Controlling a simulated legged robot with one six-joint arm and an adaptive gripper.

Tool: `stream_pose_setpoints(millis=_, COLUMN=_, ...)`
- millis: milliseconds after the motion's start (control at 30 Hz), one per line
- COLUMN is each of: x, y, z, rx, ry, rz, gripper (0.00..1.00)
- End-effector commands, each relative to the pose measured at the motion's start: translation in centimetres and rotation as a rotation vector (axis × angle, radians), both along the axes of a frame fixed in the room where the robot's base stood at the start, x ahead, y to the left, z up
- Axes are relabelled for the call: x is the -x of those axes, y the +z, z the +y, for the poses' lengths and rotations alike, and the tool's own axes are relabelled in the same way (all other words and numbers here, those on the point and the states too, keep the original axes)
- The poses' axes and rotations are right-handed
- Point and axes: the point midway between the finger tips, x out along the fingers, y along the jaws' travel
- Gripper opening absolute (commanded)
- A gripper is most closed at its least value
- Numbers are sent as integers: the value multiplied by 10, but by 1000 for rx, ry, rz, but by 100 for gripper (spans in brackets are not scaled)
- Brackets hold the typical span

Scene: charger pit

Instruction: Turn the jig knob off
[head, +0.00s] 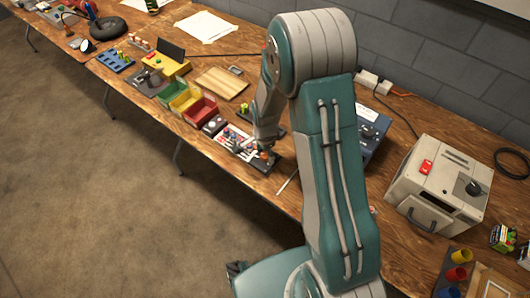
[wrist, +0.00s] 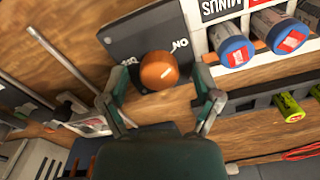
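The jig knob (wrist: 158,71) is round and orange, on a dark panel (wrist: 140,28) in the wrist view. Lettering reading "ON" is beside it; the other lettering is too small to read. A short pale mark on the knob lies toward its right side. My gripper (wrist: 160,82) is open, its two fingers apart on either side of the knob. I see gaps, and no clear contact. In the head view my gripper (head: 256,148) is low over the jig panel (head: 288,164), and the knob (head: 264,155) shows beside the fingers.
A white tray (head: 222,137) with blue-ended cells and a "MINUS" label adjoins the panel. Red, yellow and green bins (head: 200,112) stand to the left. A beige box (head: 437,185) with a red switch and a blue unit (head: 367,135) stand to the right.

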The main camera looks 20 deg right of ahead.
Motion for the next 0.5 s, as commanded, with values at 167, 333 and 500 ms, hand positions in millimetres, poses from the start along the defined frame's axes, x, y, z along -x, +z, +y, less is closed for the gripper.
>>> stream_pose_setpoints(millis=167, x=0, y=0, z=0, rx=0, ry=0, rz=0, gripper=0)
stream_pose_setpoints(millis=333, x=-1, y=0, z=0, rx=0, ry=1, rz=-1, gripper=0)
stream_pose_setpoints(millis=500, x=-1, y=0, z=0, rx=0, ry=18, rz=-1, gripper=0)
